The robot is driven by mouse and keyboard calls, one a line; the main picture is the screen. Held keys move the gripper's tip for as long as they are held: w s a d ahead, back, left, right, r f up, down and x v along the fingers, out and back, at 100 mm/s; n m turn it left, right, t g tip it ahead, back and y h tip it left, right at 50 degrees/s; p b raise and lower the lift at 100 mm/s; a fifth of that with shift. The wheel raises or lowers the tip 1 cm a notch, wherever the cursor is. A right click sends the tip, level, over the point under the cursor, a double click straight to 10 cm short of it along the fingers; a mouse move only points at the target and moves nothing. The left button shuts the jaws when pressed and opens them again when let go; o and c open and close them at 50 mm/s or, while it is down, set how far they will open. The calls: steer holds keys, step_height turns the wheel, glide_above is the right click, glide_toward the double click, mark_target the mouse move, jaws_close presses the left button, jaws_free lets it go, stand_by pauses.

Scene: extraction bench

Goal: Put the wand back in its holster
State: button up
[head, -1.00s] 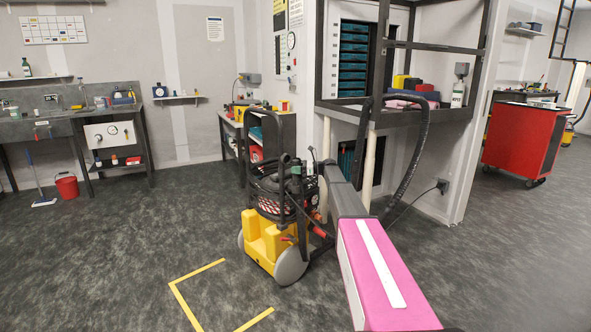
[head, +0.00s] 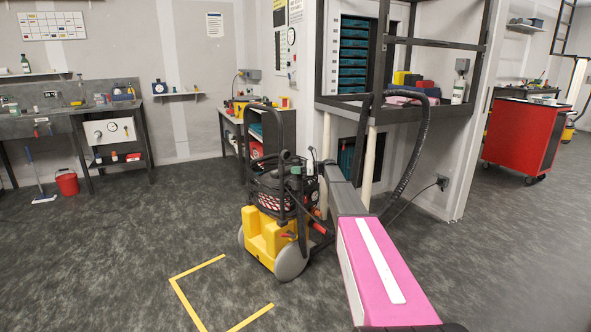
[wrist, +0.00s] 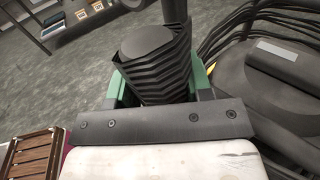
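The wand's black ribbed grip (wrist: 155,62) stands between the green fingers of my gripper (wrist: 158,85) in the wrist view. Both fingers lie against its sides, so my gripper looks shut on it. A dark tube rises from behind the grip to the top edge of the frame. In the head view my arm reaches toward a yellow wheeled extractor (head: 268,238) with a black frame, and my gripper is hard to make out there. A black hose (head: 418,150) arcs up to the right of the arm. I cannot pick out the holster clearly in either view.
A dark rounded housing (wrist: 275,75) with several black cables lies close on the right in the wrist view. A wooden slatted object (wrist: 32,150) is at lower left. A framed shelf (head: 400,112) stands behind the arm. Floor at left is open, with yellow tape (head: 190,290).

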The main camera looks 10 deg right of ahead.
steer(key=shift+o, duration=1.3)
steer(key=shift+d, duration=0.1)
steer(key=f+v, duration=0.1)
steer(key=v, duration=1)
steer(key=s+a+f+n+g+h, duration=0.1)
steer(key=s+a+f+n+h, duration=0.3)
steer(key=s, duration=0.6)
steer(key=s+a+f+n+g+h, duration=0.1)
steer(key=s+a+f+n, duration=0.1)
steer(key=s+a+f, duration=0.5)
steer(key=s+a+f+n+h, duration=0.2)
steer(key=s+f+n+h, duration=0.15)
steer(key=s, duration=0.85)
steer(key=s+f+n+h, duration=0.1)
steer(key=s+n+h, duration=0.1)
steer(key=s, duration=0.6)
steer(key=s+d+f+n+h, duration=0.1)
steer(key=s+f+n+h, duration=0.1)
steer(key=s+n, duration=0.3)
steer(key=s+d+f+n+g+h, duration=0.1)
steer(key=s+f+n+h, duration=0.1)
steer(key=s, duration=1.1)
steer(key=shift+s+n+h, duration=0.15)
steer(key=shift+n+h, duration=0.7)
steer(key=shift+h, duration=0.3)
